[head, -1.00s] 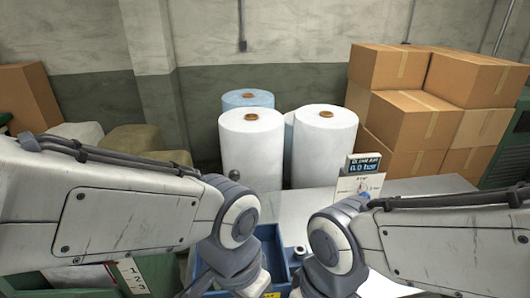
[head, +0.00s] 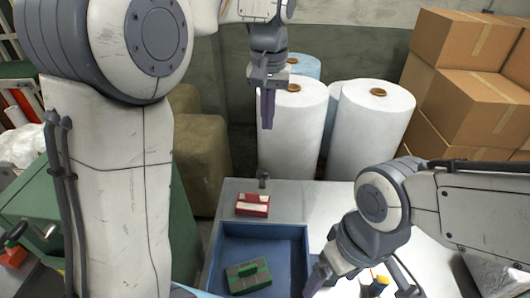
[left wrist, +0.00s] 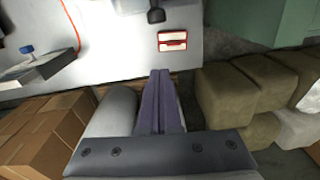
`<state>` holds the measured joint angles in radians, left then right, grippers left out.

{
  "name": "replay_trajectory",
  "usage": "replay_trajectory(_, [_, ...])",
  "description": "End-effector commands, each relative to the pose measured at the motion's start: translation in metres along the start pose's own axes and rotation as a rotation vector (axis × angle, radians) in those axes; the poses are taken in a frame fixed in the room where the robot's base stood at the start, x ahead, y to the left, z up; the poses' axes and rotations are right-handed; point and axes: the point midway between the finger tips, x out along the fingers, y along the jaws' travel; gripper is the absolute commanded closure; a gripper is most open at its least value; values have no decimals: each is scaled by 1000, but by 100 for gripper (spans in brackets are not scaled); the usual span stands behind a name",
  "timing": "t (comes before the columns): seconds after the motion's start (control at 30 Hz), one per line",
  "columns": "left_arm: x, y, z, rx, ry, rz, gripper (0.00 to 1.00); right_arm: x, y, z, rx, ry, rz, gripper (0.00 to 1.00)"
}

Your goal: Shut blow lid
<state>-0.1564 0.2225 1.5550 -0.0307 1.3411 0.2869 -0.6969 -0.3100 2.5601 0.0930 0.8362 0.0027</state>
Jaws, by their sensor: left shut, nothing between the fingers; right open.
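I cannot single out the blow lid for certain. In the left wrist view, a box with a blue knob (left wrist: 27,49) lies at the left on the pale table. A small red and white block (head: 252,205) sits on the table behind the blue bin; it also shows in the left wrist view (left wrist: 172,41). My left gripper (head: 267,124) is shut and empty, raised above the table's back edge in front of the white rolls. My right gripper (head: 358,284) is open, low at the bin's right side, partly cut off.
The blue bin (head: 218,258) holds a green block (head: 248,276). White rolls (head: 372,130) stand behind the table (head: 320,200), cardboard boxes (head: 470,95) at the back right. A green cabinet (head: 40,205) stands at the left. A yellow-and-dark object (head: 378,284) is near my right gripper.

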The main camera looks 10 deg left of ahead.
Motion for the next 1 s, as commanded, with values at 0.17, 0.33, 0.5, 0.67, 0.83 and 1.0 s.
replay_trajectory(0.17, [38,1,1,3,-7,-2,100,-8,-1,0,0,0,0,8])
replay_trajectory(0.33, [75,0,2,2,-6,-1,100,-15,-1,-1,0,0,0,8])
replay_trajectory(0.5, [76,0,24,4,0,1,100,-23,-2,-1,-2,0,0,8])
replay_trajectory(0.67, [80,-1,36,1,-1,0,100,-26,-2,-2,-3,0,0,8])
replay_trajectory(0.83, [82,-1,40,0,2,1,100,-27,-2,-2,-3,0,0,8])
replay_trajectory(1.0, [82,-1,40,0,1,1,100,-26,-2,-2,-3,0,0,8])
